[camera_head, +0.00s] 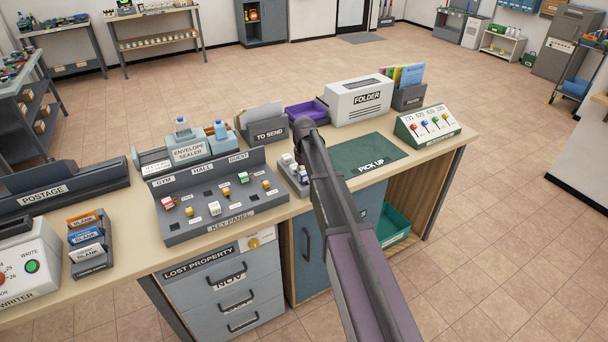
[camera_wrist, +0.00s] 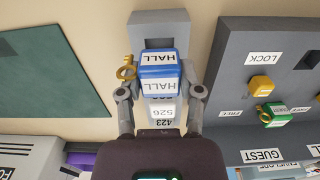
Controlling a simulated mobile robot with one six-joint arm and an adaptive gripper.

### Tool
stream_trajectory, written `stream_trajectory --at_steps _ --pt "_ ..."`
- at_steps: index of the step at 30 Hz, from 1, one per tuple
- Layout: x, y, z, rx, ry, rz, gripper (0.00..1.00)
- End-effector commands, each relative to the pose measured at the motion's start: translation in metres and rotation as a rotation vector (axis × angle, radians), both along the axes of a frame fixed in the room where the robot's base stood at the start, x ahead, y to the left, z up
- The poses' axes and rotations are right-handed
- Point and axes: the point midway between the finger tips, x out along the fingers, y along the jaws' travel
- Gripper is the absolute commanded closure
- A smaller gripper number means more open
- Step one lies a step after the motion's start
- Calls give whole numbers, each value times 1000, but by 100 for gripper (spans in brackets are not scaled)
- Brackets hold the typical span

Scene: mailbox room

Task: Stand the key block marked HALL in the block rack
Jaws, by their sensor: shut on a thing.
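The blue key block marked HALL (camera_wrist: 158,78) is between the fingers of my gripper (camera_wrist: 160,70) in the wrist view. White HALL labels show on two of its faces, and a gold key (camera_wrist: 126,70) shows at its left side. The grey block rack (camera_wrist: 147,18) lies beneath it. White labels reading 526 and 423 show behind the HALL block, nearer my wrist. I cannot tell whether the HALL block touches the rack floor. In the head view the small rack (camera_head: 291,179) stands right of the key panel, partly covered by my arm; my gripper is hidden there.
The grey key panel (camera_head: 228,222) with several small coloured blocks stands close beside the rack. The green PICK UP mat (camera_head: 352,155) lies clear on the other side. The TO SEND holder (camera_head: 268,133) and a purple tray (camera_head: 305,110) stand behind.

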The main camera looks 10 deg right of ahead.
Motion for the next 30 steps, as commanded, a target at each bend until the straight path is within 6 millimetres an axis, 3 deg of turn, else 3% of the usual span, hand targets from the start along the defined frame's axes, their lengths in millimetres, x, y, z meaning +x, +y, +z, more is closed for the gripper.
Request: stream_trajectory --at_steps 30 --pt "0 1 -16 0 0 1 89"
